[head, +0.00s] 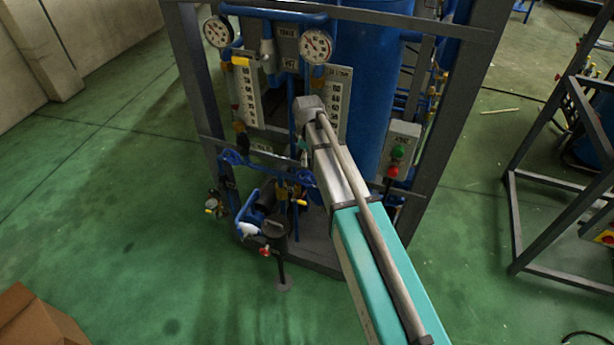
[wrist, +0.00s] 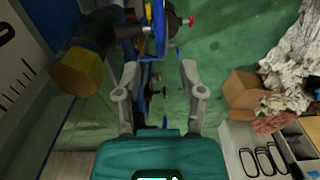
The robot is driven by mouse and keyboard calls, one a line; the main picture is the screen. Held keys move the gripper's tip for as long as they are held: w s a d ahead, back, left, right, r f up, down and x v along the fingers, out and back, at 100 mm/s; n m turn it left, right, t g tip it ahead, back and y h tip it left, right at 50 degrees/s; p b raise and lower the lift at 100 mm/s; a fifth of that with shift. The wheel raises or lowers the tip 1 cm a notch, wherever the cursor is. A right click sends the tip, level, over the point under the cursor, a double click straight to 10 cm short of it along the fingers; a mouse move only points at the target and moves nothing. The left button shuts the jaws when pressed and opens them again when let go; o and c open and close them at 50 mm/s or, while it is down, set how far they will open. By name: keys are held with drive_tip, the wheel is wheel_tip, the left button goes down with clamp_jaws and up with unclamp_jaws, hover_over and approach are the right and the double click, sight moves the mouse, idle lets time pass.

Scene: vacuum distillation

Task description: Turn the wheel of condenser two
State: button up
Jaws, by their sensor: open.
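My gripper (wrist: 158,80) is open in the wrist view, its two grey fingers apart with nothing held between them. A thin blue part (wrist: 160,28) stands just beyond the fingertips; it may be a wheel seen edge-on, but I cannot be sure. In the head view, the rig (head: 480,120) has a blue fitting (head: 233,158) low on its left side. My arm reaches across the rig's front there and hides part of it; the fingers do not show clearly. I cannot tell which part is the wheel of condenser two.
The rig carries two round gauges (head: 317,46) and a button box (head: 398,150). A yellow hexagonal part (wrist: 78,72) is close on the gripper's left. A red-tipped valve (head: 265,251) stands out low in front. Green floor lies open at left; a cardboard box (head: 38,318) is near.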

sight(307, 171)
drive_tip(key=shift+f+b, duration=3)
drive_tip(key=shift+f, duration=0.25)
clamp_jaws()
